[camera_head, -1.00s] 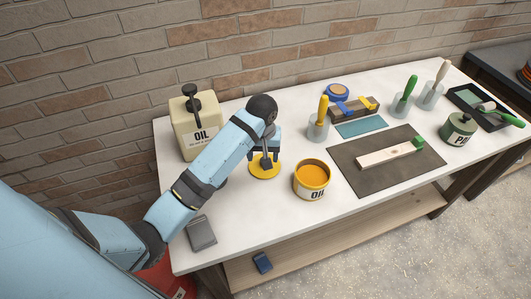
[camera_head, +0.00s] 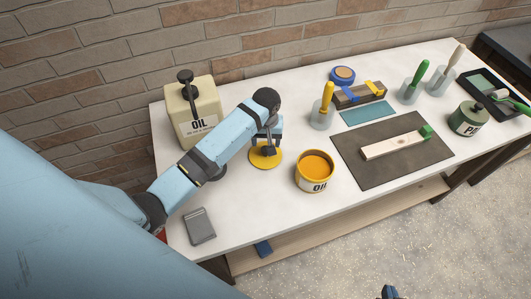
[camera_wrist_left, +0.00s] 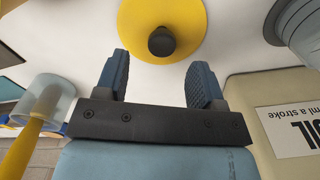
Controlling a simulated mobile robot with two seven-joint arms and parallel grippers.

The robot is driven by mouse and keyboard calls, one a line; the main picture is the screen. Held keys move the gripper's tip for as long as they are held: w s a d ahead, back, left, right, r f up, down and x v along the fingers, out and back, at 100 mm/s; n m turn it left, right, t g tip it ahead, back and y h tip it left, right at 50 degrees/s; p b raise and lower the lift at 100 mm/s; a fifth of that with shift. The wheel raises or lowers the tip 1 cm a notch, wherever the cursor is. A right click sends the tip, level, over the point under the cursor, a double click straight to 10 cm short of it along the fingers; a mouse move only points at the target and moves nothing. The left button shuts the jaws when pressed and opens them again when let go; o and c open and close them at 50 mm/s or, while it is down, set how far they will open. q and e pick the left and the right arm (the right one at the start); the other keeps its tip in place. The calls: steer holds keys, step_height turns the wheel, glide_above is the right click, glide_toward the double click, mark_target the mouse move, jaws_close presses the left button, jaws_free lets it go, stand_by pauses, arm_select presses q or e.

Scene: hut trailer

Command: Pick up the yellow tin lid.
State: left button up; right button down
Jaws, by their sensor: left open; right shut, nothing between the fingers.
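The yellow tin lid (camera_head: 266,160) lies flat on the white table, left of the open oil tin. It is a round disc with a dark knob (camera_wrist_left: 161,41) in its middle. My left gripper (camera_head: 267,142) is over the lid, pointing down, and hides part of it. In the left wrist view my left gripper (camera_wrist_left: 160,60) is open and empty, with the lid (camera_wrist_left: 188,14) and its knob just beyond the fingertips. The knob is not between the fingers. A dark and blue tip, my right gripper (camera_head: 389,292), shows at the bottom edge, over the floor.
The open oil tin (camera_head: 315,172) stands close right of the lid. The cream oil can (camera_head: 192,112) stands behind my left arm. A jar with a yellow-handled brush (camera_head: 323,108) is behind the tin. A grey flat object (camera_head: 200,226) lies near the front left edge.

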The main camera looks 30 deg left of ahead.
mark_target(265, 149)
arm_select(q)
steer(key=f+p, duration=0.1)
steer(key=f, duration=0.3)
steer(key=shift+s+f, duration=0.1)
steer(key=shift+s, duration=0.1)
steer(key=shift+w+f, duration=0.1)
steer(key=shift+f, duration=0.4)
steer(key=c, duration=1)
